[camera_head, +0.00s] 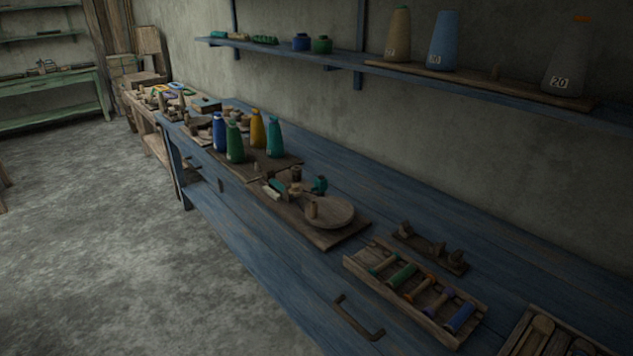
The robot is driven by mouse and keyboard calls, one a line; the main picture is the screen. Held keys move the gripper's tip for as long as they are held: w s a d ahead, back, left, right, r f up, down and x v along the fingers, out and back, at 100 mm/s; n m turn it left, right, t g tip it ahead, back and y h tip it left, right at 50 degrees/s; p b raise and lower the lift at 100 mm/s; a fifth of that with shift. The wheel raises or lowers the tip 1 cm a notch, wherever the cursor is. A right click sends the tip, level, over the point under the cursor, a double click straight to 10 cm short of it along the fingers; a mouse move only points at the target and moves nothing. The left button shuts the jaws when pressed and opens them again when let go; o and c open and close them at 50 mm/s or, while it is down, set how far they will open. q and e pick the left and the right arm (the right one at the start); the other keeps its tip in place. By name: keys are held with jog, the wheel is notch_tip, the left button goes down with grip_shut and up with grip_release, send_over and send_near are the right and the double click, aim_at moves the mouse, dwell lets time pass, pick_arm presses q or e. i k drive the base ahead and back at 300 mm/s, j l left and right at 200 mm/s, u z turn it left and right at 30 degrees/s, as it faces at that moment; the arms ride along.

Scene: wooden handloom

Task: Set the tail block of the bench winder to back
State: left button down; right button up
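A wooden board with a round disc (329,211), a peg and small teal parts lies on the blue bench. I cannot tell for sure which of these is the bench winder. Neither of my grippers is in view.
A rack of coloured bobbins (414,291) lies in front of the plank, and a slatted tray (556,336) is at the bottom right. Several cones (235,143) stand farther left. A shelf (400,69) overhangs the blue bench (300,283). The floor at left is clear.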

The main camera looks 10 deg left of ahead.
aim_at(268, 173)
jog(key=i+j+z, duration=0.3)
jog(key=i+j, duration=0.2)
jog(key=i, duration=0.15)
jog(key=i+j+z, duration=0.3)
jog(key=i+j, duration=0.25)
jog(key=j, duration=0.15)
